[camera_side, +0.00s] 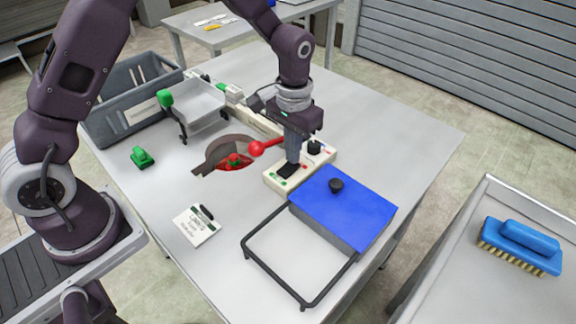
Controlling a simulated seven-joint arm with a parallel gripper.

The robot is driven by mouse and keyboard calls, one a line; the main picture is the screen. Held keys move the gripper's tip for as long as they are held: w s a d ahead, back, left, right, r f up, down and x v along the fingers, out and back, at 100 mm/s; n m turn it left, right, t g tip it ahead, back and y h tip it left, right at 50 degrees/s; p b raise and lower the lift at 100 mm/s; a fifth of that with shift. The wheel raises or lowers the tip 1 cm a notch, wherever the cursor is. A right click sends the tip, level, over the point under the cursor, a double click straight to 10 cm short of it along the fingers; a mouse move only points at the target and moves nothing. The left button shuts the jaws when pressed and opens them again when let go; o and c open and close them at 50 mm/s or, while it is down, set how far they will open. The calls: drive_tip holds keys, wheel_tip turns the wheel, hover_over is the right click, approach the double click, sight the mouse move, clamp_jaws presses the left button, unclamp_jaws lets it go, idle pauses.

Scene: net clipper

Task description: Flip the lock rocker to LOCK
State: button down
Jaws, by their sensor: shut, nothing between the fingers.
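The lock rocker (288,171) is a small black switch on the cream control panel (310,174), near the panel's front left part. Green and red marks sit beside it. My gripper (292,160) points straight down with its fingers shut and empty. Its tips are at or just above the rocker; I cannot tell whether they touch it. The fingers partly cover the rocker, so which way it is tilted is not clear. A black knob (314,147) stands on the same panel, behind and right of my fingers.
A red ball-ended lever (257,148) is close left of my fingers. A blue-lidded box (343,205) with a black frame (300,297) stands in front. A grey crate (130,112) and a green clip (142,157) are at left. The table's right side is clear.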

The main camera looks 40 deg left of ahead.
drive_tip(key=shift+f, duration=0.6)
drive_tip(key=shift+r, duration=3.55)
